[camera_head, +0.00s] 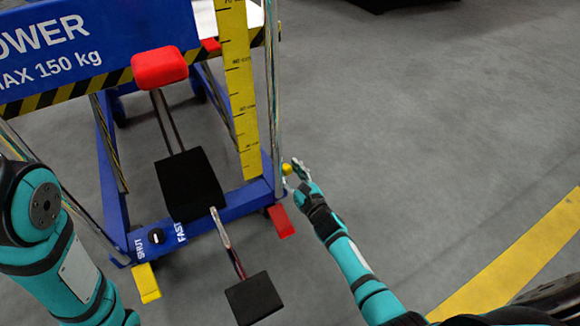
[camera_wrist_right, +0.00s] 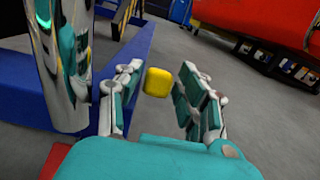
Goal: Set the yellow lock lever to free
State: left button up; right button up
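A small yellow knob (camera_head: 287,169), which looks like the end of the yellow lock lever, sits at the right end of the blue cart's lower crossbar. My right gripper (camera_head: 297,170) is beside it. In the right wrist view the yellow knob (camera_wrist_right: 158,82) shows between the two spread fingers of my right gripper (camera_wrist_right: 158,92), near the tips; contact cannot be told. The lever's shaft is hidden. A yellow pedal (camera_head: 146,283) sticks out at the crossbar's left end. My left arm enters at the left; its gripper is out of view.
The blue lift cart (camera_head: 118,220) has a red pedal (camera_head: 281,222) below the right gripper. A chrome post (camera_wrist_right: 62,65) stands close left of the fingers. Black pads (camera_head: 190,183) and a yellow ruler (camera_head: 241,100) are on the cart. Grey floor (camera_head: 420,140) lies free to the right.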

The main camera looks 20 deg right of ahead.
grip_shut()
dwell(0.3)
